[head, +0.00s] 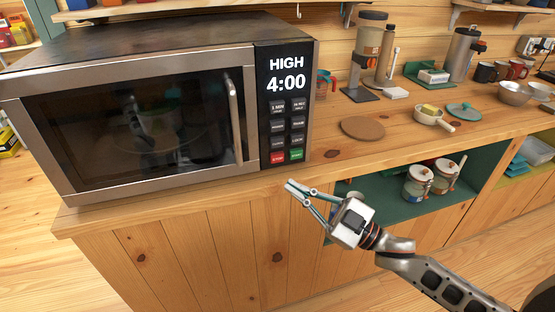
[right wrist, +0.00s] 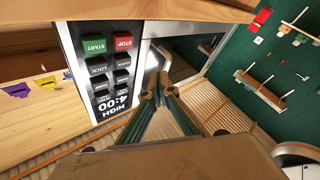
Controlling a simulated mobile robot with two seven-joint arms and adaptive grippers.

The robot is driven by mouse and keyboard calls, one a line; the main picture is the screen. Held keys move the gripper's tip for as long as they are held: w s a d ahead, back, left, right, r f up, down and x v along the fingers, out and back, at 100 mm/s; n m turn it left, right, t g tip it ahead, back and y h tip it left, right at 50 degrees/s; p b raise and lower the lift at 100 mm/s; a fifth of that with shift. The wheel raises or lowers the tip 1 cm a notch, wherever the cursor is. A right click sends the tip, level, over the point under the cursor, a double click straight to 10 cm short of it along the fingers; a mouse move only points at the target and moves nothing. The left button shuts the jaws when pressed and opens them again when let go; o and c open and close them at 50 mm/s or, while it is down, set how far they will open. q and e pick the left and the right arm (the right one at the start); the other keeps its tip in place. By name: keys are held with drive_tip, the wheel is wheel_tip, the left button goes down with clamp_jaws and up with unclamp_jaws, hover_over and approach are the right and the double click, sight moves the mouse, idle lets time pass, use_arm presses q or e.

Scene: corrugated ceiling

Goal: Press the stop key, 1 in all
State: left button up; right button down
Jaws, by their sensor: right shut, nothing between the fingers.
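The microwave (head: 165,110) stands on the wooden counter, its door shut and its display (head: 286,75) reading HIGH 4:00. The red stop key (head: 278,158) is at the lower left of its keypad, beside the green start key (head: 296,154). In the right wrist view, turned upside down, the red stop key (right wrist: 123,41) shows next to the green start key (right wrist: 94,46). My right gripper (head: 290,187) is shut and empty, in front of the counter edge and a little below the stop key. It is apart from the key. My left gripper is not in view.
A round brown board (head: 363,129) lies on the counter right of the microwave. A coffee grinder (head: 367,55), a small pan (head: 431,115) and mugs (head: 487,72) stand further back. Jars (head: 417,182) sit on the open shelf below. The space before the keypad is clear.

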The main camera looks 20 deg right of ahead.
sight(277, 158)
use_arm(q)
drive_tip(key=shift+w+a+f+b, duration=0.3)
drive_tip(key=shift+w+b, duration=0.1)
drive_tip(key=shift+b, duration=0.4)
use_arm(e)
drive_tip(key=w, duration=0.7)
drive_tip(key=shift+w+a, duration=0.15)
drive_tip(key=shift+w, duration=0.15)
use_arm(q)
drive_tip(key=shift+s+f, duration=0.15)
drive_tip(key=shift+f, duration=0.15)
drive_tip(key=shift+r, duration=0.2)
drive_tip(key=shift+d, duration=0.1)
use_arm(e)
drive_tip(key=shift+w, duration=0.15)
drive_tip(key=shift+w, duration=0.25)
